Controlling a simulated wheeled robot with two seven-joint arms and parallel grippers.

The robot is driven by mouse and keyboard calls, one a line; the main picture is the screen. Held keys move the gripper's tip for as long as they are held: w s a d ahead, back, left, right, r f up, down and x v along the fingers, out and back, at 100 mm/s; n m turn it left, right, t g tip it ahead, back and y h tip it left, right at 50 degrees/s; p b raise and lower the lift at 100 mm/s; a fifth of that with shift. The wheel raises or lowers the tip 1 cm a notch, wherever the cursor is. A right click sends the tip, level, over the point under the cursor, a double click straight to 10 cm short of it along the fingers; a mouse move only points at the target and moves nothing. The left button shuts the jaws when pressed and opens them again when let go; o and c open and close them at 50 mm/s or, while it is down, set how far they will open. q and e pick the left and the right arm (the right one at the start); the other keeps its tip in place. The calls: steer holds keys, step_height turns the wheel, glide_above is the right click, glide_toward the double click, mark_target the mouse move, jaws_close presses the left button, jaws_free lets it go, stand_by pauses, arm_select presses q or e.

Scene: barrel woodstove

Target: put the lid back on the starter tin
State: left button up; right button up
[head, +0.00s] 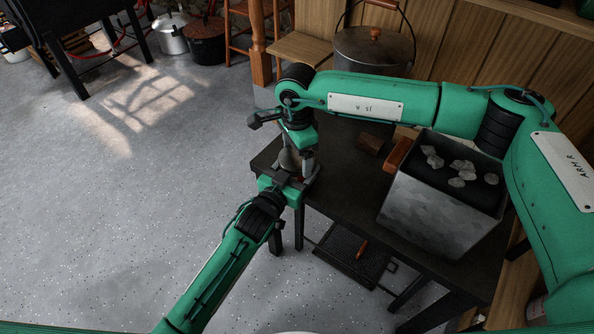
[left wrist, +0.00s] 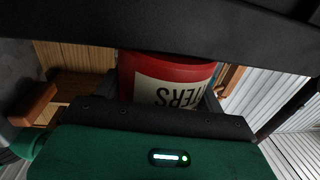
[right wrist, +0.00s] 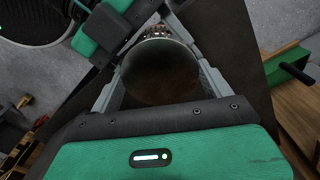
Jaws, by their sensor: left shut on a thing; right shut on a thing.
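The red starter tin (left wrist: 167,72) shows in the left wrist view, with a cream label whose lettering reads upside down. My left gripper (head: 287,186) is shut on the tin, a finger at each side of it. The round, dark, shiny metal lid (right wrist: 160,72) shows in the right wrist view between the fingers of my right gripper (head: 297,160), which is shut on it. The two grippers are close together in the head view, the right one just above the left. The grippers hide most of the tin and lid; I cannot tell whether the lid touches the rim.
A dark table (head: 337,190) lies beside the grippers, carrying a metal bin (head: 430,215) of pale lumps and a small brown block (head: 369,144). A large lidded pot (head: 374,50) stands behind my right arm. Open floor (head: 130,200) lies to the left.

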steer(key=m, duration=0.2)
steer(key=shift+m, duration=0.3)
steer(key=o, duration=1)
steer(key=shift+r, duration=2.3)
